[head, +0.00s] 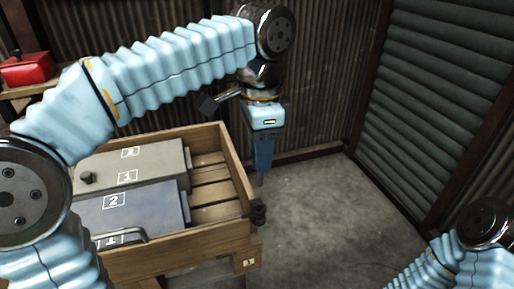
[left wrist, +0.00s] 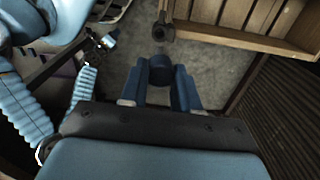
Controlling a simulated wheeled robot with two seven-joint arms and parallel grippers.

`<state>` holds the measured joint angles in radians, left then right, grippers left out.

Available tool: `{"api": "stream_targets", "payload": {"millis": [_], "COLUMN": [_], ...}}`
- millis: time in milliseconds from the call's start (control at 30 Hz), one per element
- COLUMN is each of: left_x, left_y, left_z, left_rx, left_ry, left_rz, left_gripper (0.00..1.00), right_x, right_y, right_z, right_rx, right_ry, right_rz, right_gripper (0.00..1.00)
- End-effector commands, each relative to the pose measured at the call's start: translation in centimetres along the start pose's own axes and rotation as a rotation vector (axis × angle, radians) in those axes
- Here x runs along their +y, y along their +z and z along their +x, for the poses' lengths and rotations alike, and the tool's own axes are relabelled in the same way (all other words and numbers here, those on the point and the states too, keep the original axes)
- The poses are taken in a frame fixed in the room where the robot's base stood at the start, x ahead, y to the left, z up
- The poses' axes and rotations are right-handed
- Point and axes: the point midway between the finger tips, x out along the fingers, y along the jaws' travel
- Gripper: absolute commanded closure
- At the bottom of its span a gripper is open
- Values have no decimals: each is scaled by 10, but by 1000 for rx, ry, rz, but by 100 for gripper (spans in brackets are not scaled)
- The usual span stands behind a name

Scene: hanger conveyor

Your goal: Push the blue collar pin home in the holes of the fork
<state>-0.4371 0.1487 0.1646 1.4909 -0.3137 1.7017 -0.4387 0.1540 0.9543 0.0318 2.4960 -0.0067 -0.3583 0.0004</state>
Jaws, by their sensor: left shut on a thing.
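My left gripper (head: 262,165) points straight down beside the crate's right side and is shut on the blue collar pin. In the left wrist view the pin's dark blue round collar (left wrist: 160,68) sits between the two blue fingers. In the head view a thin grey length of the pin (head: 261,181) shows under the fingertips. The black fork (head: 258,213) sticks out from the crate's right corner, below the pin. Its dark ring end also shows beyond the collar in the left wrist view (left wrist: 162,32). Pin and fork look apart. My right gripper is outside the head view.
The wooden crate (head: 236,160) holds a grey numbered box (head: 140,165) and a blue numbered box (head: 135,208). A red box (head: 26,68) stands on a shelf at the far left. The concrete floor (head: 320,215) right of the crate is clear. Corrugated walls stand behind and right.

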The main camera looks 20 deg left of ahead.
Motion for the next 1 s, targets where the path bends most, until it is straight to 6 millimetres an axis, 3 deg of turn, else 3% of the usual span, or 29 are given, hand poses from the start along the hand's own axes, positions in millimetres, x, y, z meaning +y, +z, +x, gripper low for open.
{"api": "stream_targets", "payload": {"millis": [267, 500, 1000], "left_x": [0, 0, 0], "left_y": [1, 0, 0], "left_z": [17, 46, 56], "left_rx": [-2, 0, 0], "left_ry": [1, 0, 0], "left_rz": [-1, -1, -1], "left_gripper": [96, 96, 96], "right_x": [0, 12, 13], "right_y": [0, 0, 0], "right_z": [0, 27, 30], "right_rx": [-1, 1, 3], "right_ry": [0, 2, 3], "right_rz": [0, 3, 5], "right_gripper": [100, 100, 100]}}
